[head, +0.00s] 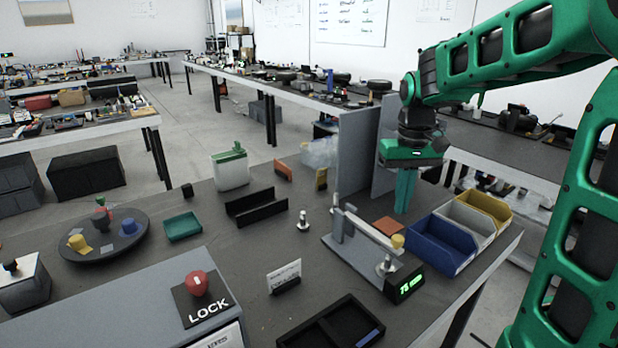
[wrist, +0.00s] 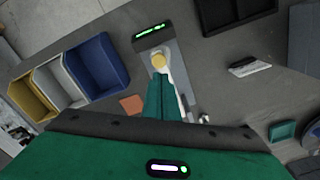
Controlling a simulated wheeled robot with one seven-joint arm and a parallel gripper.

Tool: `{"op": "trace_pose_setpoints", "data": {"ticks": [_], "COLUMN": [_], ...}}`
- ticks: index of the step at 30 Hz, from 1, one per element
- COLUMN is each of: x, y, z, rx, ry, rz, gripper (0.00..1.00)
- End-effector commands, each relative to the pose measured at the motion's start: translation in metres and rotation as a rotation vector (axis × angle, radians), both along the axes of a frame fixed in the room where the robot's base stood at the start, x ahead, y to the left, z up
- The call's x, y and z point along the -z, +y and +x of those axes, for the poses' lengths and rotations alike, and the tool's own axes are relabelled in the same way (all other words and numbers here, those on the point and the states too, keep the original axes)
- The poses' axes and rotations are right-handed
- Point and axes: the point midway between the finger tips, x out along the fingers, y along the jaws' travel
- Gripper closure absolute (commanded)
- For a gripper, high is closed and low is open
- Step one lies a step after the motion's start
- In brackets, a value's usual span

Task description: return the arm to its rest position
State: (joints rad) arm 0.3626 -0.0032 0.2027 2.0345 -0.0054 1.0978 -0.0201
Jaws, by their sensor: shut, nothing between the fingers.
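My arm is green with black joints and reaches in from the right of the head view. My gripper (head: 404,205) points down above the right part of the grey table, near the blue bin. Its green fingers are together with nothing between them. In the wrist view my gripper (wrist: 160,80) shows its closed fingers over the table, in front of the grey stand with the yellow knob (wrist: 158,60). The fingertips appear apart from the things below, though the exact height is hard to tell.
Blue (head: 441,243), white and yellow bins stand at the table's right edge. A grey upright panel (head: 357,150) stands close behind my gripper. The stand with a green display (head: 405,283) is in front. A black tray (head: 335,328), a lock button (head: 197,284) and a turntable (head: 100,250) lie further left.

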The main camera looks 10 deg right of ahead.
Motion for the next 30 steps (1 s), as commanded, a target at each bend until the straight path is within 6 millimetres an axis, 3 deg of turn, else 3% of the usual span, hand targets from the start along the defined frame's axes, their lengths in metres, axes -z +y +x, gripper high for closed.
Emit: {"op": "trace_pose_setpoints", "data": {"ticks": [5, 8, 15, 21, 25, 30], "x": [-0.001, -0.001, 0.015, 0.038, 0.047, 0.05], "y": [-0.009, -0.021, -0.046, -0.048, -0.047, -0.047], "z": [-0.024, -0.059, -0.169, -0.235, -0.254, -0.26], "rx": [0.04, 0.098, 0.279, 0.382, 0.413, 0.422], "ry": [0.0, 0.001, 0.003, 0.004, 0.005, 0.007], "rz": [-0.016, -0.033, -0.039, -0.01, 0.004, 0.01], "gripper": [1.0, 1.0, 1.0, 1.0, 1.0, 1.0]}}
